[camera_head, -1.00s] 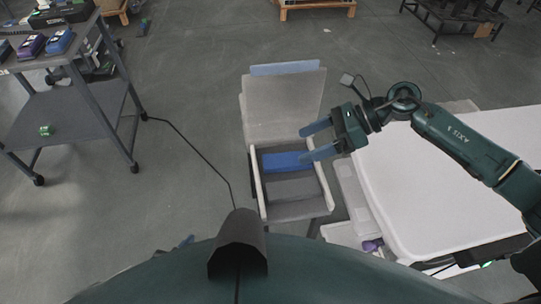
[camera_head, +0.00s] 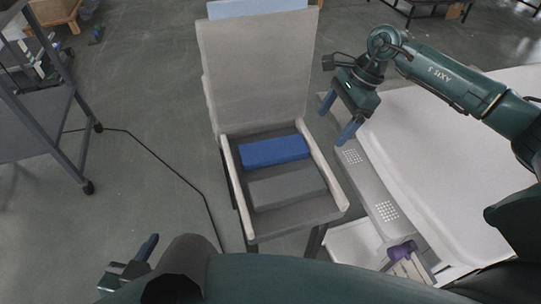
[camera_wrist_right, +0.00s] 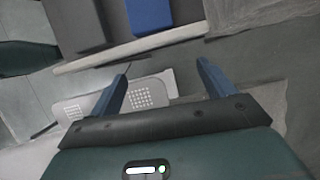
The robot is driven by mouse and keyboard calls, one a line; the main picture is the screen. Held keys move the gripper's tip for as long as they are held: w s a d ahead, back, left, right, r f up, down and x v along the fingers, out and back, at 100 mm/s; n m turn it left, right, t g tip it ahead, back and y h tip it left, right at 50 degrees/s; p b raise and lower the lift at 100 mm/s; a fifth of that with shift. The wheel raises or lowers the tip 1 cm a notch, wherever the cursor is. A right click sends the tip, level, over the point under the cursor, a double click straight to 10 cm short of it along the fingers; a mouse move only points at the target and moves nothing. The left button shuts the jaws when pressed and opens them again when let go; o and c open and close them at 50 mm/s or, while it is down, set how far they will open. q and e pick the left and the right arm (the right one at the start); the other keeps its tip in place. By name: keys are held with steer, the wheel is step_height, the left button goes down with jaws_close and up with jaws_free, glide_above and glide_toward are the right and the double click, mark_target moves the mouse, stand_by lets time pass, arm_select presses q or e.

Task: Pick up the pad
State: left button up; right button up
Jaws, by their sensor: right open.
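A blue pad (camera_head: 273,151) lies in an open grey box (camera_head: 334,177) with its lid raised, and its corner shows in the wrist view (camera_wrist_right: 150,14). A dark grey pad (camera_head: 287,188) lies beside it, nearer to me, and shows at the top left of the wrist view (camera_wrist_right: 75,22). Which one the task means, I cannot tell. My right gripper (camera_head: 337,116) is open and empty, right of the box and apart from it; its fingers frame the wrist view (camera_wrist_right: 161,73). My left gripper (camera_head: 138,264) is partly visible at the bottom left, far from the pads.
A white table (camera_head: 450,150) stands right of the box, under my right arm. A perforated grey strip (camera_head: 368,184) and a purple item (camera_head: 402,251) lie between them. A dark cart (camera_head: 45,122) stands at the left. A black cable (camera_head: 175,172) crosses the open floor.

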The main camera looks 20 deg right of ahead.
glide_above(274, 148)
steer(key=d, duration=0.3)
steer(key=x, duration=0.2)
steer(key=b+x, duration=0.1)
steer(key=x, duration=0.2)
steer(key=shift+a, duration=0.35)
steer(key=shift+c, duration=0.3)
steer(key=shift+r, duration=0.1)
steer(key=c, duration=1.1)
